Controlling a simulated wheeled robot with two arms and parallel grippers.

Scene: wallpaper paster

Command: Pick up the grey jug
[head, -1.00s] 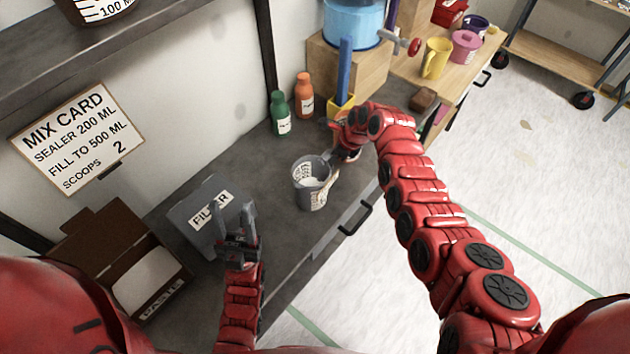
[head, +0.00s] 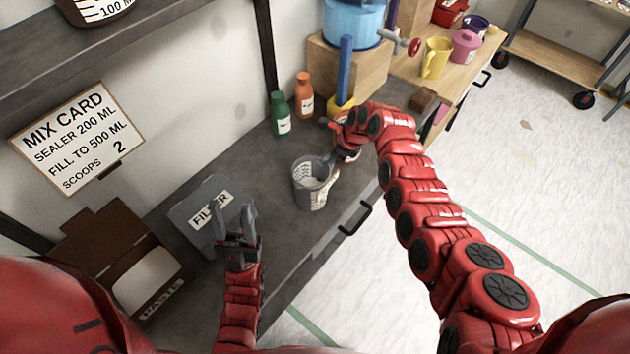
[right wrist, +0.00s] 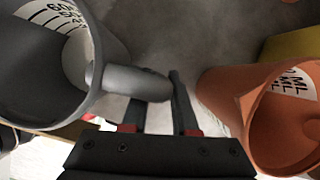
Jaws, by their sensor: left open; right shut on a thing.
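The grey jug (head: 309,190) stands on the dark counter, near its front edge, with a measuring scale inside. In the right wrist view the jug (right wrist: 85,100) fills the left side, and its handle (right wrist: 125,81) reaches between the fingers. My right gripper (head: 338,155) is shut on that handle. I cannot tell whether the jug's base touches the counter. My left gripper (head: 238,222) is open and empty, over the front of the grey filler box, left of the jug.
An orange jug (right wrist: 275,115) is close right of my right fingers. Green (head: 281,115) and orange (head: 304,95) bottles stand behind. A filler box (head: 195,222) and paste box (head: 150,275) are at left. A blue tank (head: 352,22) stands at the back. Counter between is bare.

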